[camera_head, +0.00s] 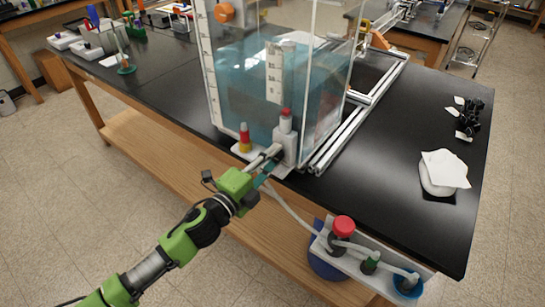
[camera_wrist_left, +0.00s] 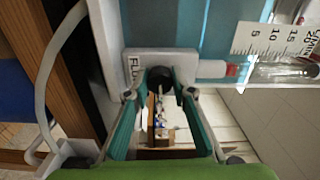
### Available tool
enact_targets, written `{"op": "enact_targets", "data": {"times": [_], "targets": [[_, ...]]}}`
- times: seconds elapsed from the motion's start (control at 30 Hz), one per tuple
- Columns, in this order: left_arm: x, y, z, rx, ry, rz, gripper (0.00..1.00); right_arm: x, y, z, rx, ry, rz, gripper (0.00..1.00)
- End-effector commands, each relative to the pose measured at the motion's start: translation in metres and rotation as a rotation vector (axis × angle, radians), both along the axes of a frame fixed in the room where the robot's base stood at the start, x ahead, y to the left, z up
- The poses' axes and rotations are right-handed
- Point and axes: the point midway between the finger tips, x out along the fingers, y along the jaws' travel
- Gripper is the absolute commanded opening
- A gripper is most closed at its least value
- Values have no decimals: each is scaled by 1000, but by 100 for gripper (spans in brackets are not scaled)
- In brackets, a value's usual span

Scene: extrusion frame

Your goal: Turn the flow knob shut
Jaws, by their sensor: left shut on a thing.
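The flow knob (camera_wrist_left: 160,79) is a dark round knob on a white box with "FLOW" lettering (camera_wrist_left: 133,68), seen in the left wrist view. In the head view the white box (camera_head: 288,146) stands at the front of the water tank, and the knob is hidden by my gripper. My left gripper (camera_head: 272,160) reaches in from the lower left. Its teal fingers (camera_wrist_left: 159,98) stand on either side of the knob and are shut on it. Which way the knob is turned cannot be told. My right gripper is not in view.
The clear tank (camera_head: 240,85) holds bluish water and stands on the black table (camera_head: 400,215). A red and yellow piece (camera_head: 244,138) is just left of the box. A pale hose (camera_head: 290,212) runs to a bracket with a red knob (camera_head: 344,226) at the table's front edge.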

Motion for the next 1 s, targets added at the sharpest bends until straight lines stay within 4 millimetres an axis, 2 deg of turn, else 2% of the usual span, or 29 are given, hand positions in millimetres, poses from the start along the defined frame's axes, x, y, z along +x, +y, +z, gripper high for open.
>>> {"op": "enact_targets", "data": {"times": [0.27, 0.73, 0.77, 0.8, 0.83, 1.0], "targets": [[0, 0, -1, 65, -45, 0, 1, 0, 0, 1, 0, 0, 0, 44], [0, 0, -1, 76, -53, 0, 1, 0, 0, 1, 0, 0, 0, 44], [0, 0, -1, 76, -53, 0, 25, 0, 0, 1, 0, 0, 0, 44], [0, 0, -1, 76, -52, 0, 36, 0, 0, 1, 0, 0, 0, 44], [0, 0, -1, 76, -52, 0, 40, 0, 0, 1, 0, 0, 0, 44], [0, 0, -1, 74, -53, 0, 40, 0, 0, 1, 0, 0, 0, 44]]}}
